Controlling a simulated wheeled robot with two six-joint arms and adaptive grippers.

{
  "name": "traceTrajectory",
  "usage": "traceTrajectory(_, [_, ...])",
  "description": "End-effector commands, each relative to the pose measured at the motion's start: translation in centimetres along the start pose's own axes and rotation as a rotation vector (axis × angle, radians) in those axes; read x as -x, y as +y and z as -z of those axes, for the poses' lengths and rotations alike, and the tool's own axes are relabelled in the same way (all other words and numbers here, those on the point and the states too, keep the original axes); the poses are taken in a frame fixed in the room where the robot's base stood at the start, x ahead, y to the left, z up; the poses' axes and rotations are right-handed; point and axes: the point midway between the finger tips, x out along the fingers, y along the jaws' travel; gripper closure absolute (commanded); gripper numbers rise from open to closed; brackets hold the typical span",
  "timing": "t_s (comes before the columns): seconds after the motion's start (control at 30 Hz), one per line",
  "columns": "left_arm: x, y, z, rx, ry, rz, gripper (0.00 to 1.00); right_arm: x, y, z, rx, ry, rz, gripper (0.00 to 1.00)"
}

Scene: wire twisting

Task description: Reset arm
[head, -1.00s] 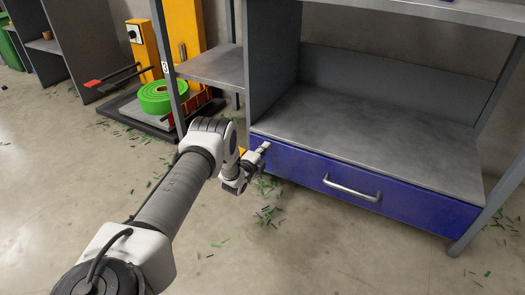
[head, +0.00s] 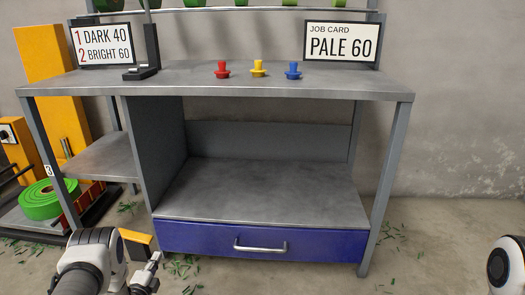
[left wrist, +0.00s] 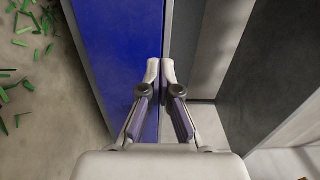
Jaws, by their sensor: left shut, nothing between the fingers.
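My left gripper (head: 153,262) is low in the head view, in front of the bench's lower left, near the left end of the blue drawer (head: 210,240). In the left wrist view its two fingertips (left wrist: 160,70) meet, with nothing between them. The blue drawer front (left wrist: 115,40) shows behind the fingers there. I cannot tell whether they touch it. At the lower right of the head view is a white and black part of my right arm (head: 508,262). My right gripper is out of view.
The grey workbench (head: 370,88) carries red (head: 222,70), yellow (head: 258,69) and blue (head: 293,71) buttons. A job card (head: 341,42) reads PALE 60; a left sign (head: 103,46) reads 1 DARK 40, 2 BRIGHT 60. A green roll (head: 42,200) stands left. Green scraps litter the floor.

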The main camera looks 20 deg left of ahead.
Motion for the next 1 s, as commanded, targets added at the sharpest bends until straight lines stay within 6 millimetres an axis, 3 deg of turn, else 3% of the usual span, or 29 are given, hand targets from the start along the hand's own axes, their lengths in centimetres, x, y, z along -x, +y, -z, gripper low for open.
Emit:
traceTrajectory(0.1, [-0.6,-1.1,0.3,0.003,0.003,0.014,1.0,0.3,0.0,0.0,0.0,0.0,0.0,1.0])
traceTrajectory(0.17, [-1.5,-2.3,1.6,0.01,0.021,0.03,1.0,0.7,0.0,0.0,0.0,0.0,0.0,1.0])
traceTrajectory(0.27, [-3.1,-5.0,6.5,0.039,0.083,0.044,1.0,1.6,0.0,0.0,0.0,0.0,0.0,1.0])
traceTrajectory(0.37, [-1.9,-6.1,14.2,0.105,0.154,-0.063,1.0,2.8,0.0,0.0,0.0,0.0,0.0,1.0])
traceTrajectory(0.4, [-0.4,-5.6,17.3,0.161,0.174,-0.158,1.0,3.2,0.0,0.0,0.0,0.0,0.0,1.0])
traceTrajectory(0.47, [2.9,-4.5,21.1,0.265,0.181,-0.329,1.0,3.7,0.0,0.0,0.0,0.001,0.0,1.0])
traceTrajectory(0.5, [5.7,-3.7,23.1,0.342,0.167,-0.456,1.0,4.0,0.0,0.0,0.0,0.001,0.0,1.0])
traceTrajectory(0.57, [10.5,-2.4,25.1,0.455,0.111,-0.653,1.0,4.4,0.0,0.0,0.0,0.001,0.0,1.0])
traceTrajectory(0.6, [13.9,-1.7,25.7,0.525,0.051,-0.777,1.0,4.6,0.0,0.0,0.0,0.001,0.0,1.0])
traceTrajectory(0.7, [21.9,-0.6,25.8,0.663,-0.144,-1.028,1.0,4.8,0.0,0.0,0.0,0.001,0.0,1.0])
traceTrajectory(0.8, [28.6,-0.2,24.7,0.761,-0.366,-1.194,1.0,4.8,0.0,0.0,0.0,0.001,0.0,1.0])
traceTrajectory(1.0, [38.7,-0.9,21.8,0.949,-0.888,-1.343,1.0,4.7,0.0,0.0,0.0,0.0,0.0,1.0])
